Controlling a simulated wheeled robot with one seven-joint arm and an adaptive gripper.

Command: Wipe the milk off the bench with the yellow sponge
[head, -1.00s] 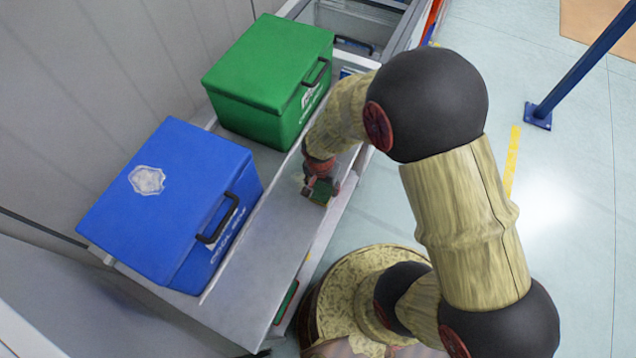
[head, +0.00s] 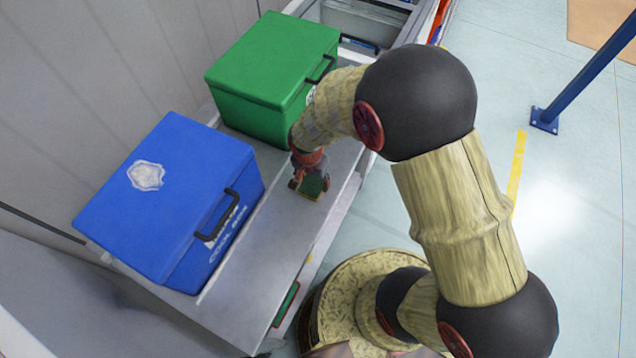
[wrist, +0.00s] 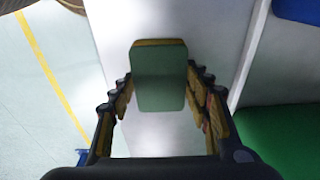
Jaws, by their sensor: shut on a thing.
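My gripper (head: 308,178) is shut on the sponge (head: 314,188), above the grey bench (head: 262,248) on the open strip in front of the green box. In the wrist view the sponge (wrist: 160,78) sits between the fingers (wrist: 160,90); a broad green face shows, with a thin yellow edge at its far side. I cannot tell whether the sponge touches the bench. I see no clear milk on the visible bench surface. Part of the bench is hidden by my arm and the boxes.
A blue cool box (head: 170,200) and a green box (head: 275,75) stand along the back of the bench. A pale emblem-like patch (head: 146,176) is on the blue lid. The bench front in front of the blue box is clear. A blue post (head: 585,75) stands at right.

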